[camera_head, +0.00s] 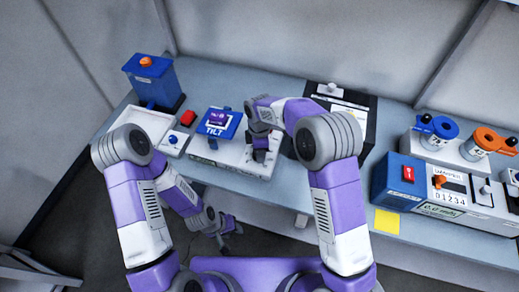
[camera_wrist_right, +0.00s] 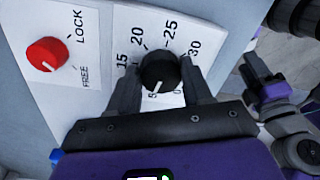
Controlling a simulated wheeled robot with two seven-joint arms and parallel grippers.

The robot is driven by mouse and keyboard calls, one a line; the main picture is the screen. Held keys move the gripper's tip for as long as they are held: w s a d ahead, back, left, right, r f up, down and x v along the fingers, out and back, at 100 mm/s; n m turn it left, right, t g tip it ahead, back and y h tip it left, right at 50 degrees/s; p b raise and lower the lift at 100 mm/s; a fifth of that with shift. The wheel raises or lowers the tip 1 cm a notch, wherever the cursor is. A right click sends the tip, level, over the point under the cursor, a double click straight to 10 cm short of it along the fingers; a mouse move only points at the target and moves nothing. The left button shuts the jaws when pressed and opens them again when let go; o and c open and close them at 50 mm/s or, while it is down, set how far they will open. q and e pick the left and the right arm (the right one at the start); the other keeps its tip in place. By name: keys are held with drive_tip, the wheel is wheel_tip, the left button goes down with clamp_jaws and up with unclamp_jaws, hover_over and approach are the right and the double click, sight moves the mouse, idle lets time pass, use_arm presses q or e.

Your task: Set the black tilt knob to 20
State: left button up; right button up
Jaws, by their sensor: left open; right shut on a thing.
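The black tilt knob (camera_wrist_right: 160,72) sits on a white dial plate marked with numbers including 15, 20, 25 and 30. Its white pointer line points down in the right wrist view, near the 5. My right gripper (camera_wrist_right: 162,85) is shut on the knob, one finger on each side. In the head view my right gripper (camera_head: 261,152) is at the white tilt unit (camera_head: 204,154) with the blue TILT plate (camera_head: 215,131); the knob is hidden there. My left gripper (camera_head: 226,232) is open and empty, low in front of the table edge.
A red knob (camera_wrist_right: 46,54) marked LOCK and FREE is beside the dial, its mark toward FREE. A white tray (camera_head: 152,121) and blue box (camera_head: 153,82) stand left. A black unit (camera_head: 352,105) and a blue-white counter unit (camera_head: 398,180) stand right.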

drive_tip(key=m, duration=0.6)
drive_tip(key=shift+s+m, duration=0.1)
drive_tip(key=shift+m, duration=0.2)
drive_tip(key=m, duration=0.6)
drive_tip(key=shift+s+y, duration=0.1)
drive_tip(key=shift+y, duration=0.2)
drive_tip(key=m, duration=0.6)
drive_tip(key=shift+a+m+t, duration=0.1)
drive_tip(key=shift+m+t, duration=0.2)
drive_tip(key=m, duration=0.5)
drive_tip(key=shift+s+m+p, duration=0.1)
drive_tip(key=shift+m+p, duration=0.2)
drive_tip(key=shift+p, duration=0.1)
drive_tip(key=shift+a, duration=0.1)
drive_tip(key=o, duration=1)
drive_tip(key=shift+o, duration=0.2)
drive_tip(key=r, duration=0.7)
drive_tip(key=shift+s+d+r+p, duration=0.1)
drive_tip(key=shift+d+r+p, duration=0.15)
drive_tip(key=shift+r+p, duration=0.1)
